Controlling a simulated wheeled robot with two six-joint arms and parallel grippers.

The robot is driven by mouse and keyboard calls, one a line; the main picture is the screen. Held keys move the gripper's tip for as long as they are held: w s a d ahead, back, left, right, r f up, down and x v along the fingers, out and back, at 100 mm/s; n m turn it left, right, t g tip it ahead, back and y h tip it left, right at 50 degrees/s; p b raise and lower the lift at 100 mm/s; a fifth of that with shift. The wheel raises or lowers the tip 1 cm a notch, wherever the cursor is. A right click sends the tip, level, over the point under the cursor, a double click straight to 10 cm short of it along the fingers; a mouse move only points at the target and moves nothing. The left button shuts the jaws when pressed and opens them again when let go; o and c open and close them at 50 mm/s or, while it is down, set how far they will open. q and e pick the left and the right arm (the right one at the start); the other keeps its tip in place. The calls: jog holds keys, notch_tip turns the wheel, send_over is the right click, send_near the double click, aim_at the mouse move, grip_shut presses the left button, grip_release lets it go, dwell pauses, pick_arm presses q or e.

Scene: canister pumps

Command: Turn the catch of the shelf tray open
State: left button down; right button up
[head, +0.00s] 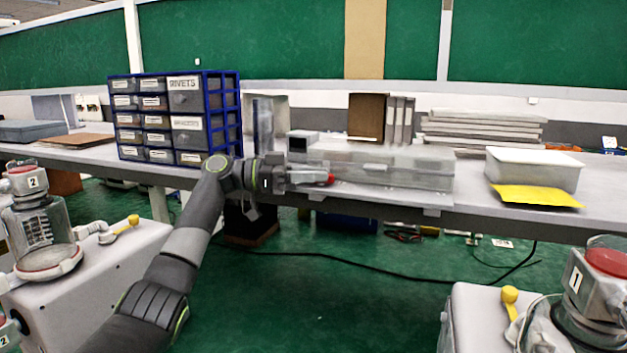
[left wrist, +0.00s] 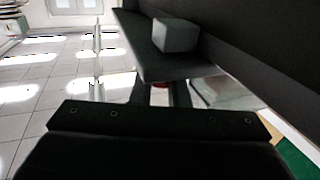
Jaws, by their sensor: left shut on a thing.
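The shelf tray (head: 415,172) is a long, see-through grey box near the front edge of the bench, in the middle of the head view. A small red part, which looks like its catch (head: 331,178), shows at its left end. My left gripper (head: 318,177) reaches in from the left and is shut on this red catch. In the left wrist view a bit of the red catch (left wrist: 160,86) shows between the dark fingers; most of it is hidden. I cannot tell how far the catch is turned. My right gripper is in neither view.
A blue drawer cabinet (head: 180,118) stands left of my gripper. A small grey box (head: 302,141) sits just behind it. A white bin (head: 533,168) and a yellow sheet (head: 537,196) lie to the right. Numbered canister pumps stand in the lower corners, with green floor between.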

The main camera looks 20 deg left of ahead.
pick_arm(q)
jog(key=shift+w+m+g+p, duration=0.1)
jog(key=shift+m+g+p, duration=0.2)
jog(key=shift+m+g, duration=0.55)
jog(key=shift+g+h, duration=0.3)
jog(key=shift+g, duration=0.25)
jog(key=shift+f+m+g+p, duration=0.2)
jog(key=shift+m+g+p, duration=0.25)
jog(key=shift+g, duration=0.35)
jog(key=c, duration=1.4)
grip_release()
jog(key=shift+r, duration=0.1)
